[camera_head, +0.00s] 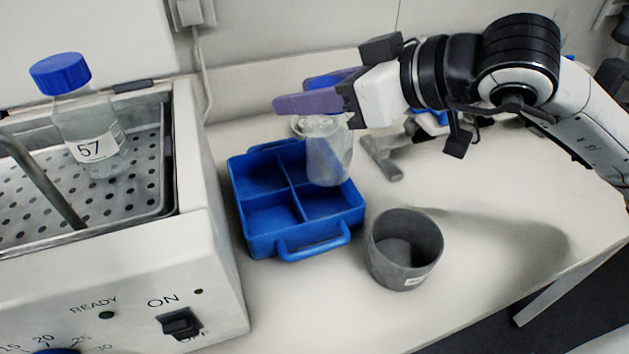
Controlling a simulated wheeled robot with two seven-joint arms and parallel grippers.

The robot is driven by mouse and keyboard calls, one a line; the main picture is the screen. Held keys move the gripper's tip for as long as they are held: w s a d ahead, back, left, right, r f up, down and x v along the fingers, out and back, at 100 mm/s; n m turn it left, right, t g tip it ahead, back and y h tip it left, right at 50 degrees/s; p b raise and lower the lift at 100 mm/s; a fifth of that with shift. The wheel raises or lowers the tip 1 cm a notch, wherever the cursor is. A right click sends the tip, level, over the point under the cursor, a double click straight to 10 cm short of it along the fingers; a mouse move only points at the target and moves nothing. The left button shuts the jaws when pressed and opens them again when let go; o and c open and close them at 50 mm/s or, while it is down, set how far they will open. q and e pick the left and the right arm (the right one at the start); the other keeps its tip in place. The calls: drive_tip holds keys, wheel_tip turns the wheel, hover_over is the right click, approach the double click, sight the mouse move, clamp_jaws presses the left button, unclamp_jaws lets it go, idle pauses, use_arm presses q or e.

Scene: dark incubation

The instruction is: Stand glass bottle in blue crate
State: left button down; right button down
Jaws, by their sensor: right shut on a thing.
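My right gripper (318,95) comes in from the right above the blue crate (300,245). Its purple fingers are shut on a clear glass bottle (329,155), covering its top. The bottle hangs upright below the fingers, in front of the crate's right side. I cannot tell whether its base touches the crate floor. The crate has several compartments, and those on the left and at the front look empty. My left gripper is not in view.
A blue-capped bottle marked 57 (92,135) stands in the perforated bath (25,205) of the white unit at left. A grey cup (404,250) stands right of the crate. A grey stand (382,160) lies behind.

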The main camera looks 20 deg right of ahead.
sight(310, 126)
wheel_tip(310, 126, down, 5)
drive_tip(key=shift+w+d+r, duration=0.1)
drive_tip(key=shift+r, duration=0.1)
drive_tip(key=shift+f, duration=0.3)
wheel_tip(310, 126, down, 5)
drive_tip(key=shift+w+r, duration=0.1)
drive_tip(key=shift+r, duration=0.05)
drive_tip(key=c, duration=1)
unclamp_jaws()
drive_tip(key=shift+c, duration=0.2)
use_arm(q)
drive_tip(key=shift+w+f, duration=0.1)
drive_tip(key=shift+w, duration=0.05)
